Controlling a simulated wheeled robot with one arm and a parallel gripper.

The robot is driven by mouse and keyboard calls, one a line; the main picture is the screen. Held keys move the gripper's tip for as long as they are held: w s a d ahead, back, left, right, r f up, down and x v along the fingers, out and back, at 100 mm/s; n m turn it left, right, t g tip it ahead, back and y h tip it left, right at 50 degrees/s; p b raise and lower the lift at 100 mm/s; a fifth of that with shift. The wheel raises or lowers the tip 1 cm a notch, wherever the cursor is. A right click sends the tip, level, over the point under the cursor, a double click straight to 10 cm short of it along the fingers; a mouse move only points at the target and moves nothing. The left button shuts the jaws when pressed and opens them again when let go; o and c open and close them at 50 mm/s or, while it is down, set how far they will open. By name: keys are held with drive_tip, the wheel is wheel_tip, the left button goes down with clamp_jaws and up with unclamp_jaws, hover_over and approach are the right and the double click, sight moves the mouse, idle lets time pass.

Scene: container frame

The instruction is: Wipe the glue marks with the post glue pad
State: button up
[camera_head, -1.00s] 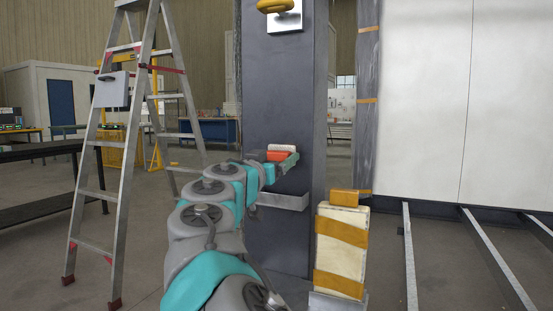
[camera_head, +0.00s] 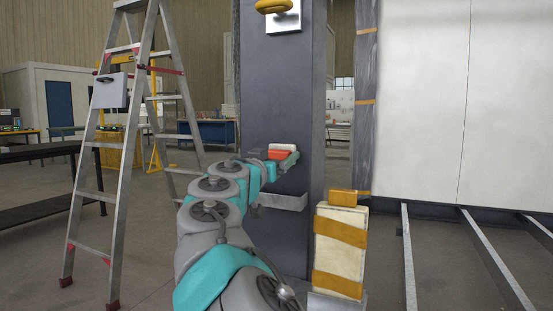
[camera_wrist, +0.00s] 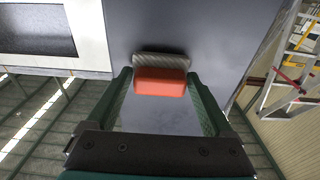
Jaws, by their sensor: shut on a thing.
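The glue pad (camera_head: 280,154) is an orange-red block with a pale face. It is held at the dark grey post (camera_head: 262,100), a little above a metal ledge on that post. In the wrist view the pad's orange back (camera_wrist: 160,87) sits between the two green fingers of my gripper (camera_wrist: 159,78), which is shut on it. Its grey, ribbed face (camera_wrist: 161,61) is turned to the post (camera_wrist: 200,35). I cannot tell whether it touches the post. I cannot make out any glue marks; the pad and arm hide part of the post.
A metal ledge (camera_head: 282,201) sticks out below the pad. A white block with orange bands (camera_head: 340,252) stands right of the post. A yellow ring on a white plate (camera_head: 283,21) is above. A stepladder (camera_head: 122,190) stands at left, with open floor between.

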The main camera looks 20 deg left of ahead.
drive_tip(key=shift+w, duration=0.25)
drive_tip(key=shift+d, duration=0.1)
drive_tip(key=shift+s+d+f+b, duration=0.1)
drive_tip(key=shift+d+f+b, duration=0.15)
drive_tip(key=shift+d+b, duration=1.15)
drive_tip(key=shift+b, duration=0.1)
drive_tip(key=shift+s+d+r+b, duration=0.1)
drive_tip(key=shift+d+r+b, duration=0.05)
drive_tip(key=shift+d+b, duration=0.45)
drive_tip(key=shift+a, duration=0.1)
